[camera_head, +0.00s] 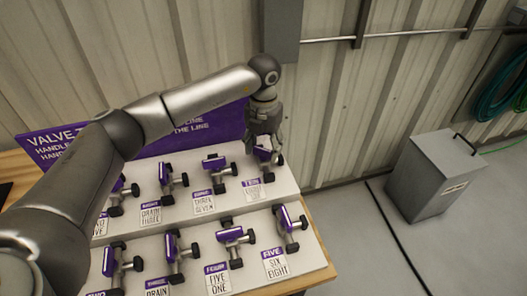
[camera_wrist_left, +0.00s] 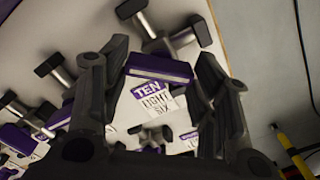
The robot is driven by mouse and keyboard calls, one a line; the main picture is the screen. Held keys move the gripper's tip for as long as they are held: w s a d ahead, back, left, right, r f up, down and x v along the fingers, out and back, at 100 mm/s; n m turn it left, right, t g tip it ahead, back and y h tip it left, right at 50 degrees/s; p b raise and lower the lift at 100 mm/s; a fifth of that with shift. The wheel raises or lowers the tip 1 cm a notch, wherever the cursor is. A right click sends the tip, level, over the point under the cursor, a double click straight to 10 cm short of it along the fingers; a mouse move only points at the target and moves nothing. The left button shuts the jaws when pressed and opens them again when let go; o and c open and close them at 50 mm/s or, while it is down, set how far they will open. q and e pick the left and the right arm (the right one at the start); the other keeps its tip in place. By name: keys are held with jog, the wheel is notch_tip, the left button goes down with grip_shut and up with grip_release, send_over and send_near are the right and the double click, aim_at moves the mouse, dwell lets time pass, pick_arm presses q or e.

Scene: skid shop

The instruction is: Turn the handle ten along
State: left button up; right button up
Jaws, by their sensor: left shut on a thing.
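The handle ten (camera_head: 263,154) is a purple-topped valve handle at the right end of the back row on the stepped white board. In the left wrist view the purple bar of handle ten (camera_wrist_left: 158,68) lies between the fingers, above its tag (camera_wrist_left: 150,90), which reads TEN. My left gripper (camera_head: 265,140) reaches down onto this handle from above and is shut on it. In the left wrist view my left gripper (camera_wrist_left: 160,62) has a finger at each end of the bar. The gripper partly hides the handle in the head view. My right gripper is not in view.
Several similar purple-handled valves stand close by, such as five (camera_head: 285,218) in front and nine (camera_head: 214,163) to the left. A purple sign (camera_head: 190,135) stands behind the board. A grey box (camera_head: 425,178) stands on the floor at right. The corrugated wall is close behind.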

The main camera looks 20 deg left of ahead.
aim_at(264, 149)
pick_arm(q)
jog(key=m+b, duration=0.3)
jog(key=m, duration=0.2)
jog(key=shift+f+m, duration=0.1)
jog(key=shift+m, duration=0.2)
jog(key=shift+m+b, duration=0.8)
jog(key=shift+m, duration=1.3)
jog(key=o, duration=1)
notch_tip(264, 149, up, 12)
jog(key=shift+r, duration=0.15)
